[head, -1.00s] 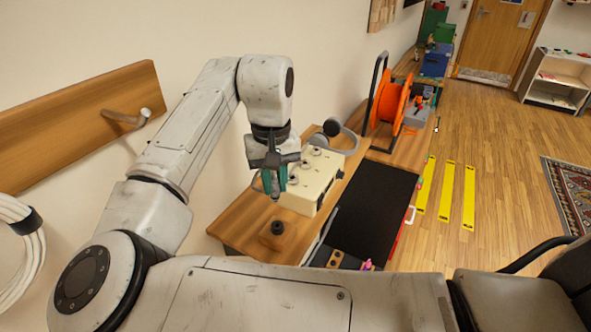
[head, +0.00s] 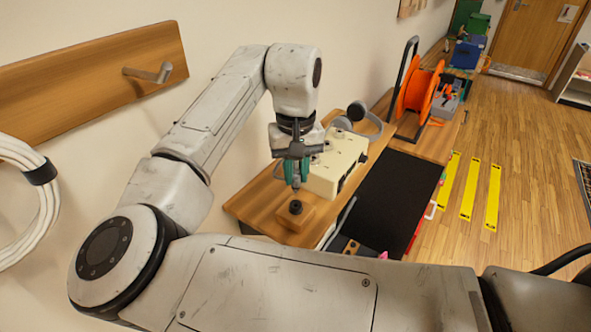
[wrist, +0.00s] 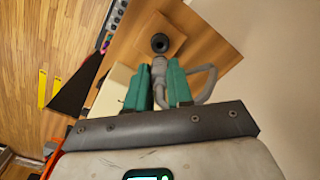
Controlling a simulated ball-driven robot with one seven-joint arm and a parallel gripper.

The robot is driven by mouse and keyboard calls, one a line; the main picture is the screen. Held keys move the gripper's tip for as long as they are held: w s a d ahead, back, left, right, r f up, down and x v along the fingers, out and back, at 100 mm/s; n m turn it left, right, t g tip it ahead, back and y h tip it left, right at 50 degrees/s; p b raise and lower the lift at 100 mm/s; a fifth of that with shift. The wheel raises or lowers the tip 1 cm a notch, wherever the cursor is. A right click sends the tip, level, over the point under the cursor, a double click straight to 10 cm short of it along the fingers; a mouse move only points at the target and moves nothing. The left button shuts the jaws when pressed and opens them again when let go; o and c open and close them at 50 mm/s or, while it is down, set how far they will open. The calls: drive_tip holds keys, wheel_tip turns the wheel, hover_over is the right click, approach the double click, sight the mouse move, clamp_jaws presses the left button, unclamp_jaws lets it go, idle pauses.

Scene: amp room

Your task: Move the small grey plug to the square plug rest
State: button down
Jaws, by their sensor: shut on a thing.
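My gripper (head: 297,178) has green fingers and is shut on the small grey plug. The plug (wrist: 159,68) shows between the fingertips in the wrist view, with a grey cable loop (wrist: 206,84) beside it. The square plug rest (head: 291,223) is a wooden block with a black round socket on top, standing on the wooden bench. It also shows in the wrist view (wrist: 174,30), just beyond the plug's tip. In the head view the plug hangs just above the socket; whether they touch I cannot tell.
A cream box with knobs (head: 336,170) stands close behind the rest. Headphones (head: 366,120) and an orange cable reel (head: 420,90) are farther back. The wall is close on the left.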

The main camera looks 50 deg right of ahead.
sight(296, 187)
drive_tip(key=shift+f+b, duration=1.8)
drive_tip(key=shift+f, duration=0.65)
drive_tip(key=c, duration=0.9)
unclamp_jaws()
wheel_tip(296, 187, up, 11)
drive_tip(key=shift+f+b, duration=0.1)
drive_tip(key=shift+b, duration=0.25)
